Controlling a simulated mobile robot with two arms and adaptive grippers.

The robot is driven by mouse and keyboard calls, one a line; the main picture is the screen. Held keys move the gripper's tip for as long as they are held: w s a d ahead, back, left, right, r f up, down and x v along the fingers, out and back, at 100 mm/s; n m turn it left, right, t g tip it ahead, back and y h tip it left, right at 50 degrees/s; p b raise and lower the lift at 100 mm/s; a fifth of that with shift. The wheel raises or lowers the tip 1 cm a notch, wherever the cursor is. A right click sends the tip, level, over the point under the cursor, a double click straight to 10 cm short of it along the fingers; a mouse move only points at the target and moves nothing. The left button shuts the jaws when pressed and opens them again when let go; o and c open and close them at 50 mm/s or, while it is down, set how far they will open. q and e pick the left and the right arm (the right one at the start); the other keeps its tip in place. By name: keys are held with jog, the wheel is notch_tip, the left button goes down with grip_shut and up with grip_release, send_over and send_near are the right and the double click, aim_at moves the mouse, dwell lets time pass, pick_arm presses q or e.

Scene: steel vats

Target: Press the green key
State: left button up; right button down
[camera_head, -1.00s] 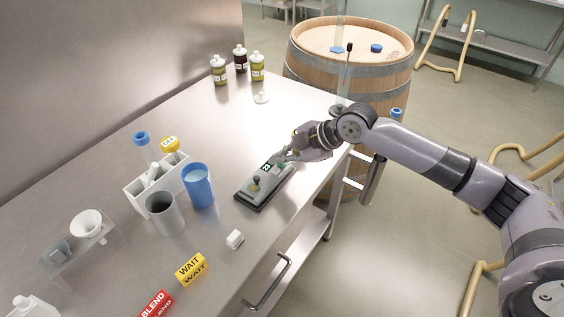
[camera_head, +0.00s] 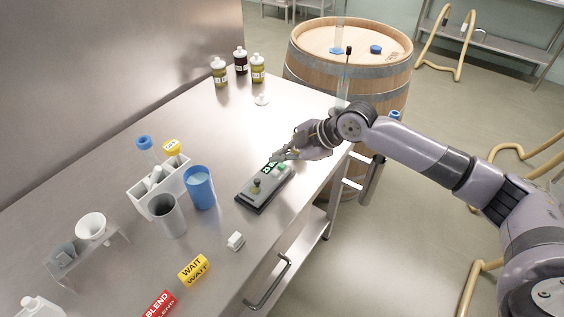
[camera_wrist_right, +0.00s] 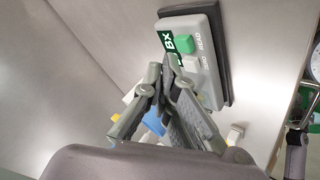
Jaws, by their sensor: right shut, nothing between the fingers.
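A grey control box (camera_head: 270,192) on a dark base lies on the steel bench, with a small knob and green markings on its top. The green key (camera_wrist_right: 184,44) shows clearly in the right wrist view, a raised green block beside a dark green BX label (camera_wrist_right: 168,42). In the head view the green key (camera_head: 281,167) is small and partly behind the gripper. My right gripper (camera_head: 277,157) is shut and empty over the far end of the box. In the right wrist view its fingertips (camera_wrist_right: 170,60) appear just below the green key; I cannot tell whether they touch it.
A blue cup (camera_head: 200,188), a grey cup (camera_head: 168,216) and a white rack (camera_head: 160,188) stand left of the box. Yellow WAIT (camera_head: 194,269) and red BLEND (camera_head: 160,304) blocks lie nearer. Several bottles stand at the back. A barrel (camera_head: 350,70) stands beyond the bench.

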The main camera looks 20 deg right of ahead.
aim_at(282, 168)
notch_tip(282, 168, up, 5)
jog(key=p, duration=0.4)
jog(key=shift+p, duration=0.4)
dwell(0.6)
